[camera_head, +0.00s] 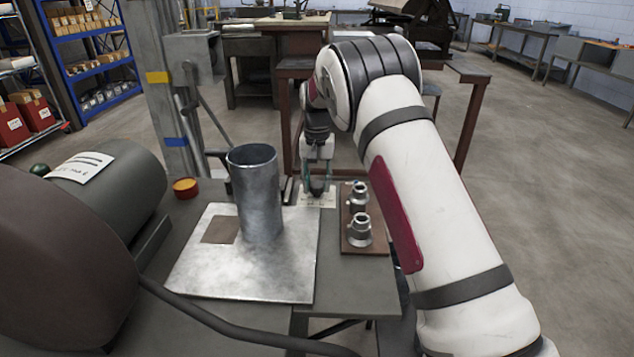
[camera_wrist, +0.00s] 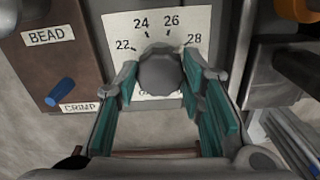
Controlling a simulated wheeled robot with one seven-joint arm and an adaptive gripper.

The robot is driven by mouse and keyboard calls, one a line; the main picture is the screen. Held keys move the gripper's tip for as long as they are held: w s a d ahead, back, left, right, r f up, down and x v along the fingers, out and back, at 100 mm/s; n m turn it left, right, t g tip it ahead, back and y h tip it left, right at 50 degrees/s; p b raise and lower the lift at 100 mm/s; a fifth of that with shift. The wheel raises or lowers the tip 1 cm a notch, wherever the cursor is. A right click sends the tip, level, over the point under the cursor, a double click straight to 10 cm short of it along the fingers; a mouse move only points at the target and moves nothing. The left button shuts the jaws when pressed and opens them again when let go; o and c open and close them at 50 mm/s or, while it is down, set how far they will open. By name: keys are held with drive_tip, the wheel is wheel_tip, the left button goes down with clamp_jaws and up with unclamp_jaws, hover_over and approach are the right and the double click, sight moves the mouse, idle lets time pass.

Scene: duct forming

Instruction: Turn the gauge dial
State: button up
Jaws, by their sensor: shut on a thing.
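The gauge dial (camera_wrist: 160,73) is a dark grey faceted knob in the upper middle of the wrist view. It sits on a white scale plate (camera_wrist: 185,22) marked 22, 24, 26 and 28. My gripper (camera_wrist: 161,84) has a green-padded finger on each side of the knob and is shut on it. I cannot make out a pointer, so the setting is unclear. In the head view my gripper (camera_head: 318,182) points down at the table's far edge, over a pale label plate.
A brown panel (camera_wrist: 75,50) with BEAD and CRIMP labels and a blue lever (camera_wrist: 60,92) lies left of the dial. An upright metal duct (camera_head: 256,190) stands on a sheet plate (camera_head: 285,285). Two metal fittings (camera_head: 359,230) sit on a brown board. A yellow-red tin (camera_head: 185,187) stands left.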

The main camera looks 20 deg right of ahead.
sight(317, 184)
drive_tip(key=o, duration=1.1)
drive_tip(key=shift+o, duration=0.2)
drive_tip(key=shift+r, duration=0.15)
wheel_tip(317, 184, up, 12)
